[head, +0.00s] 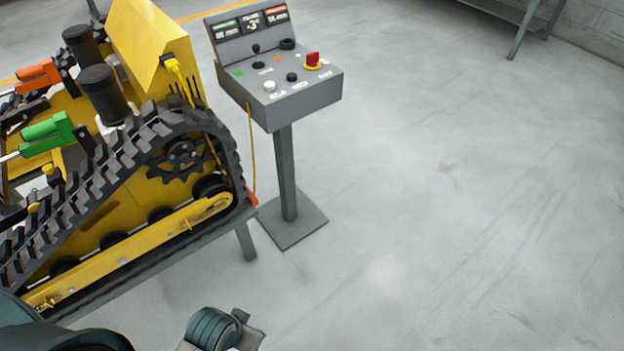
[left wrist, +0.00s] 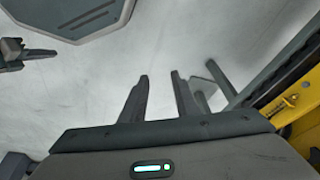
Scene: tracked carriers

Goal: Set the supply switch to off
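A grey control box (head: 290,99) stands on a post to the right of the yellow tracked carrier in the head view. The labels are too small to read, so I cannot tell for sure which control is the supply switch. In the left wrist view my left gripper (left wrist: 159,75) has its two fingers apart with nothing between them, away from the box. What seems to be my right gripper (left wrist: 28,52) shows at the left edge, its fingers unclear.
A yellow cable (head: 252,150) hangs beside the post. A grey bench (head: 505,10) stands at the back. The floor on the right is clear.

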